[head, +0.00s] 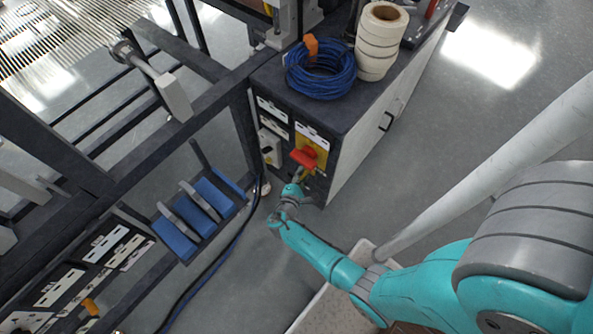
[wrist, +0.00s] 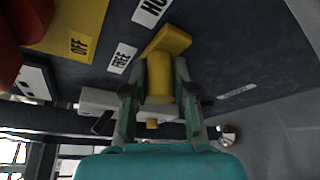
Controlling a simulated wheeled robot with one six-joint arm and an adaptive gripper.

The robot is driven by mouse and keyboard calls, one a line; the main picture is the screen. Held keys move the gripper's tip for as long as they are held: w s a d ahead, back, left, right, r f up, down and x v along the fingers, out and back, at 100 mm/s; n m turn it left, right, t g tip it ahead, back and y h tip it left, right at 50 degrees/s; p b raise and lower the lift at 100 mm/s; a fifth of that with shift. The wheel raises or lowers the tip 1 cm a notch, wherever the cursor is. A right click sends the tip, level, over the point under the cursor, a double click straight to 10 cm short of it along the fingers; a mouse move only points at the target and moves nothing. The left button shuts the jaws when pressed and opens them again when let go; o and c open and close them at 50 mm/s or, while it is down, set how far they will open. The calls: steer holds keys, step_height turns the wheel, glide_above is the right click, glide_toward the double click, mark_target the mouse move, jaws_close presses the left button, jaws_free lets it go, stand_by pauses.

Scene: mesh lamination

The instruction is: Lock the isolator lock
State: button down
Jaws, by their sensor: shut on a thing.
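The isolator lock is a small yellow handle (wrist: 168,42) on the dark front panel of a cabinet. In the wrist view it stands between the fingers of my gripper (wrist: 160,85), which is shut on it. A white FREE label (wrist: 121,58) lies just left of the handle, and a partly cut-off label starting "HO" (wrist: 150,11) is above it. In the head view my gripper (head: 297,182) is at the panel, just below the red isolator knob (head: 304,158) on its yellow plate (head: 317,143); the lock is mostly hidden there.
The cabinet (head: 350,140) carries a blue cable coil (head: 321,72) and white tape rolls (head: 378,45) on top. A dark frame with blue blocks (head: 180,237) stands left of my gripper. Cables run along the floor. Floor right of the cabinet is clear.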

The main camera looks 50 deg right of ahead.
mark_target(313, 174)
steer(key=shift+s+d+r, duration=0.1)
steer(key=shift+s+d, duration=0.05)
steer(key=shift+s, duration=0.75)
steer(key=shift+s+d, duration=0.15)
steer(key=shift+s, duration=0.75)
steer(key=c, duration=1)
jaws_free()
steer(key=shift+c, duration=0.2)
steer(key=shift+o, duration=0.6)
steer(key=shift+d, duration=0.15)
steer(key=shift+s+a, duration=0.1)
steer(key=shift+a, duration=0.45)
steer(key=v, duration=1.1)
steer(key=shift+d, duration=0.1)
